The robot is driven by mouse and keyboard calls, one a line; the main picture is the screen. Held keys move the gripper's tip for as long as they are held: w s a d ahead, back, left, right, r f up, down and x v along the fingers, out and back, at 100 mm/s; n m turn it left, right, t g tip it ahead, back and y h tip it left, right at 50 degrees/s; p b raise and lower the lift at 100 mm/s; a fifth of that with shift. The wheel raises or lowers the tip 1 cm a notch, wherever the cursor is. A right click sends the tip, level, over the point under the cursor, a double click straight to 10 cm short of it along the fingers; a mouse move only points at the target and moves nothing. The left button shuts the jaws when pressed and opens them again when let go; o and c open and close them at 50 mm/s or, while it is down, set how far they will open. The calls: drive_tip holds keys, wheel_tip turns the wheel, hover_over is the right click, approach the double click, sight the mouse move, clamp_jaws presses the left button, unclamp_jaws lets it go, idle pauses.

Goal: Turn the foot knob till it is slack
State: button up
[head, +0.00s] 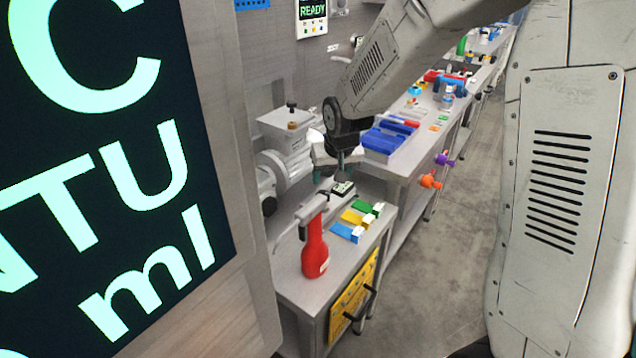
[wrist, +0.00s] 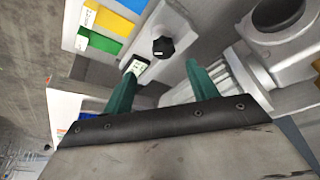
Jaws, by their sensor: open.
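The black foot knob (wrist: 163,47) shows in the wrist view, on top of a pale grey block (wrist: 166,22). A small label with a light face (wrist: 136,66) sits beside it. My gripper (wrist: 162,84) is open and empty, with its two teal fingers apart. In the picture, the knob lies between and just beyond the fingertips, with no contact visible. The head view shows my gripper (head: 330,172) pointing down above the near bench, beside the grey machine. I cannot make out the foot knob there.
A grey machine (head: 287,160) stands left of my gripper, and its ribbed body (wrist: 235,75) is close to one finger. Floor (head: 425,260) is clear at right.

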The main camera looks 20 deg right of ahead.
sight(324, 193)
drive_tip(key=shift+n, duration=0.7)
drive_tip(key=x, duration=0.8)
drive_tip(key=shift+w+a, duration=0.15)
drive_tip(key=shift+a, duration=0.15)
drive_tip(key=c, duration=1)
